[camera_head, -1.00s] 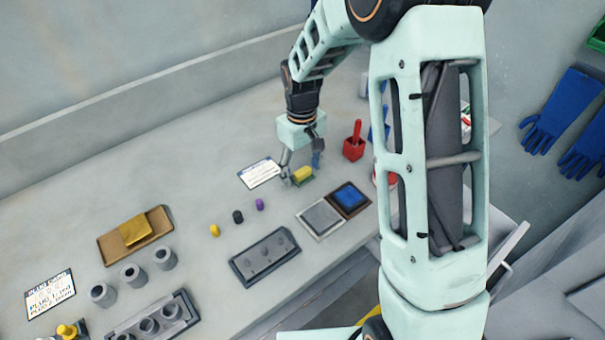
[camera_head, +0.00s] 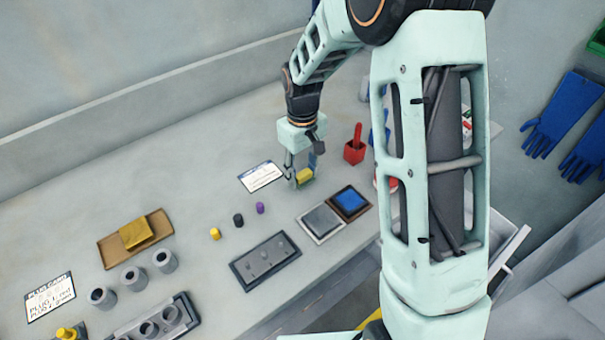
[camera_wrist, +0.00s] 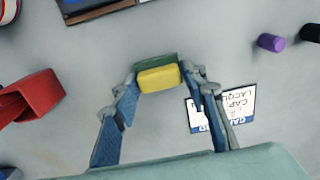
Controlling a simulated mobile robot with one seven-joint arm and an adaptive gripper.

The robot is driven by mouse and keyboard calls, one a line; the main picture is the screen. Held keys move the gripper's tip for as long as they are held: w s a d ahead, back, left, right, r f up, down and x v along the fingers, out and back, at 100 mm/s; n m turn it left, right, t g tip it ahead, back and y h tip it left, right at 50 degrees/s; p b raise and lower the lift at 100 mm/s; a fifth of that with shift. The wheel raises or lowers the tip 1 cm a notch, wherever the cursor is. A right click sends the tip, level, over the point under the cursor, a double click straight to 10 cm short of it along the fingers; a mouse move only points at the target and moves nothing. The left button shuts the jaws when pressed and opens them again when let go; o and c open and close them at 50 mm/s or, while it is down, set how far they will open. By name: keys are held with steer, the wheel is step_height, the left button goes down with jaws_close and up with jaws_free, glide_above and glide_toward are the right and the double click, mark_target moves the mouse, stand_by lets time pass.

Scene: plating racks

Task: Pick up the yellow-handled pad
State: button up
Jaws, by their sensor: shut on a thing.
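The yellow-handled pad has a yellow block handle (camera_head: 305,175) on a green pad. In the wrist view the yellow handle (camera_wrist: 159,80) sits between my fingertips, with the green pad (camera_wrist: 156,60) showing along its far edge. My gripper (camera_head: 303,178) points down over the bench and is shut on the pad. It also shows in the wrist view (camera_wrist: 160,84), with a finger against each side of the pad. I cannot tell for sure how far the pad is above the bench.
A white printed card (camera_head: 261,177) lies left of my gripper. A red box with a red handle (camera_head: 354,150) stands to the right. Grey and blue square trays (camera_head: 348,200) lie in front. Small yellow, black and purple plugs (camera_head: 238,220) stand at front left.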

steer(key=shift+r, duration=0.45)
steer(key=s+d+r+b, duration=0.1)
steer(key=s+r, duration=1)
steer(key=s, duration=0.3)
steer(key=shift+r, duration=0.35)
